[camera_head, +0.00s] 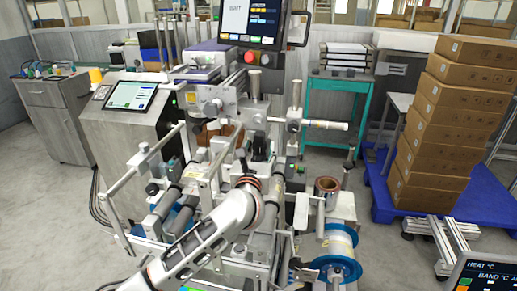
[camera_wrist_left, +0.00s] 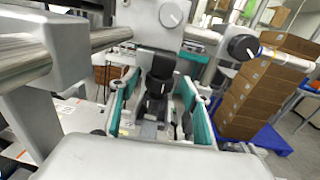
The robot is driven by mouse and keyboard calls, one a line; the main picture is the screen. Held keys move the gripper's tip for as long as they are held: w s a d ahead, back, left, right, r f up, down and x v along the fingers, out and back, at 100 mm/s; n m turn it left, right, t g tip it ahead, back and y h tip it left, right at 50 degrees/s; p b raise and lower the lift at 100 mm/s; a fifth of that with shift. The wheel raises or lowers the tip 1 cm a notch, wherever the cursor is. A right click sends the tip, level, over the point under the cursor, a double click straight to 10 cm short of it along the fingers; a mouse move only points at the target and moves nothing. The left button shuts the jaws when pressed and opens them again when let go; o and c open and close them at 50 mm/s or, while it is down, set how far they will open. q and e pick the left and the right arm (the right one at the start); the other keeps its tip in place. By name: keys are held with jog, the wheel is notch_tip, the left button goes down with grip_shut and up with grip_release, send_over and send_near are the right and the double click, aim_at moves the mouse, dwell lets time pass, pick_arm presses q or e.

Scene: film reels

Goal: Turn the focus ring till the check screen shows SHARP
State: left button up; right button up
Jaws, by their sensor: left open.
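A check screen (camera_head: 249,20) stands at the top of the machine in the head view; its small word is too blurred to read surely. A black, stepped lens-like cylinder, which looks like the focus ring part (camera_wrist_left: 160,75), hangs below a grey housing in the left wrist view. My left gripper (camera_wrist_left: 158,92) is open, its two teal-lined fingers either side of this cylinder, with visible gaps. I cannot tell how deep the cylinder sits between them. In the head view my left gripper (camera_head: 247,166) is at the machine's middle, partly hidden by my arm. My right gripper is not in view.
Metal rollers and rods of the machine crowd around my left gripper. A grey knob (camera_wrist_left: 171,14) and a black knob (camera_wrist_left: 242,47) sit above. A tablet panel (camera_head: 131,96) is at left; stacked cartons (camera_head: 448,120) stand on a blue pallet (camera_head: 381,195) at right.

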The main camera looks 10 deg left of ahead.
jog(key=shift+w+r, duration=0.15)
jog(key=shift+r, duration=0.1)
pick_arm(q)
jog(key=shift+c, duration=1)
jog(key=c, duration=0.9)
jog(key=shift+d, duration=0.1)
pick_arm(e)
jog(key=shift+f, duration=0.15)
pick_arm(q)
jog(key=shift+w+d+n+y+b, duration=0.15)
jog(key=shift+n+y+b, duration=0.45)
jog(key=shift+y, duration=0.5)
jog(key=shift+n+g+y+b, duration=0.35)
jog(key=shift+n+g+y, duration=0.15)
jog(key=shift+n+y, duration=0.4)
jog(key=shift+r, duration=0.1)
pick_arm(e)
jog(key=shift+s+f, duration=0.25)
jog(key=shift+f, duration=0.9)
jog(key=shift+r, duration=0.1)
